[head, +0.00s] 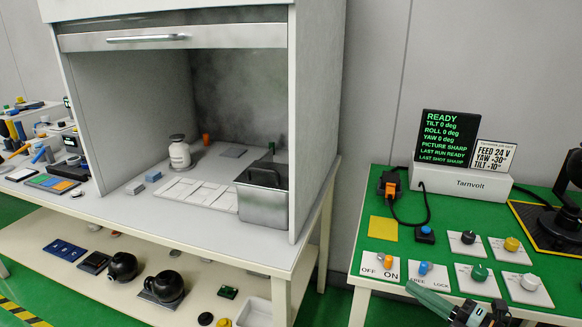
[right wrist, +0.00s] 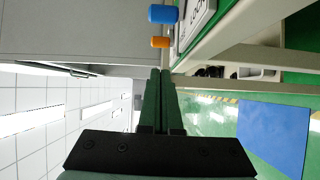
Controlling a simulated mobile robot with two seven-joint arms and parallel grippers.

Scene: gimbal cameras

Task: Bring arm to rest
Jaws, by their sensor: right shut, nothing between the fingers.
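My right gripper (head: 411,288) is low in the head view, over the front edge of the green-topped table. Its two dark green fingers point left and lie together, shut, with nothing between them. The right wrist view also shows the shut fingers (right wrist: 160,72) side by side. Their tips appear just in front of the plate marked FREE and LOCK (head: 442,276), with its blue knob (head: 423,268). I cannot tell the exact gap. My left gripper is in neither view.
The green table (head: 349,240) carries an OFF/ON plate with an orange knob (head: 387,262), several other knob plates, a black READY screen (head: 447,137) and a dark gimbal (head: 560,215). A grey hooded cabinet (head: 318,110) stands left on a white bench (head: 120,222). Green floor shows between the tables.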

